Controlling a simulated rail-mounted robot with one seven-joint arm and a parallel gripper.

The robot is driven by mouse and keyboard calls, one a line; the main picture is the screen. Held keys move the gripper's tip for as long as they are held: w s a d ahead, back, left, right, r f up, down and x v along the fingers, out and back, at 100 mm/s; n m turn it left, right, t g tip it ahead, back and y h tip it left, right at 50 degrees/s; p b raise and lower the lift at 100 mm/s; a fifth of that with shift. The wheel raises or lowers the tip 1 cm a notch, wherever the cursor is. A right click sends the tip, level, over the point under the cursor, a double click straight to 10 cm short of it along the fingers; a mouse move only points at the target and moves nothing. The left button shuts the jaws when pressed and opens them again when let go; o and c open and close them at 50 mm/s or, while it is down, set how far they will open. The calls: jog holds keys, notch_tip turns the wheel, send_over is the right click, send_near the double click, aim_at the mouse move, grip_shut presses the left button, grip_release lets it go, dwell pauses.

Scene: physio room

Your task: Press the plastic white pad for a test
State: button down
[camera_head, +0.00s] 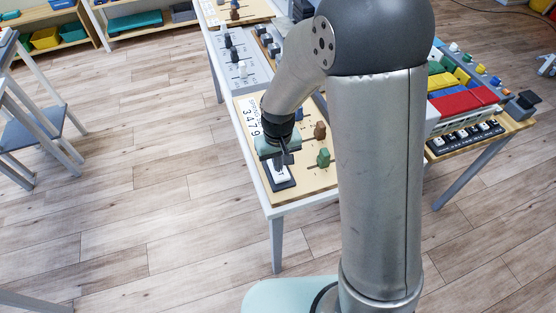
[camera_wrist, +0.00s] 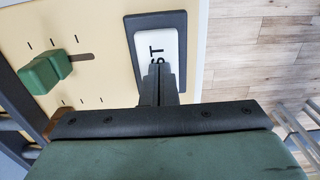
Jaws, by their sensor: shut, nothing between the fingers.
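The white pad (camera_head: 281,174) sits in a dark frame near the front left corner of the wooden board on the table. In the wrist view the shut fingertips (camera_wrist: 159,72) overlap the pad's lower part. I cannot tell whether they touch it.
A green knob (camera_head: 323,158) and a brown knob (camera_head: 320,131) stand on the board (camera_head: 304,183) right of the pad. A printed card (camera_head: 251,118) lies behind. Another table at right holds coloured blocks (camera_head: 466,102). Open floor (camera_head: 140,190) lies to the left.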

jog(key=shift+s+f+b, duration=0.1)
jog(key=shift+f+b, duration=0.25)
jog(key=shift+f, duration=0.45)
jog(key=shift+s, duration=0.15)
jog(key=shift+f, duration=0.1)
notch_tip(320, 180, up, 15)
jog(key=p, duration=0.2)
jog(key=shift+w+r, duration=0.2)
jog(key=shift+w, duration=0.05)
